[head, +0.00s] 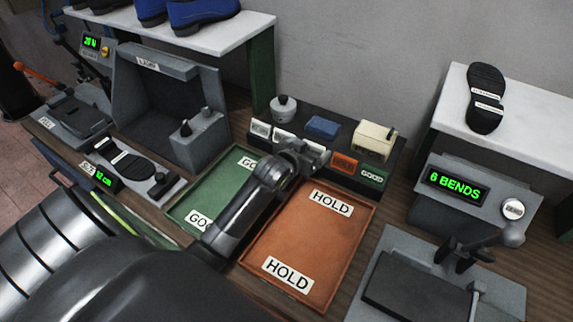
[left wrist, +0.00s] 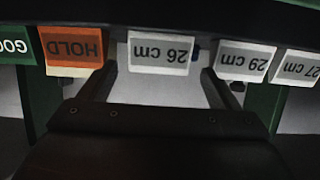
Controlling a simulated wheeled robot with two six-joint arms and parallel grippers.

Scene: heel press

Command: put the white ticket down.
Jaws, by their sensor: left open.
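White tickets stand in a row at the front of the dark rack. In the left wrist view the row appears upside down: a white 26 cm ticket (left wrist: 160,53), a 29 cm ticket (left wrist: 244,62) and a 27 cm ticket (left wrist: 298,67). My left gripper (head: 308,154) is open at the rack. In the left wrist view its fingers (left wrist: 157,84) lie either side of the 26 cm ticket, without visible grip. Contact cannot be told. My right gripper is out of view.
An orange HOLD ticket (head: 345,164) and a green GOOD ticket (head: 373,175) share the row. An orange HOLD tray (head: 315,237) and a green GOOD tray (head: 215,185) lie in front, both bare. A lever press (head: 425,285) stands at right; a grey sole gauge (head: 165,187) at left.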

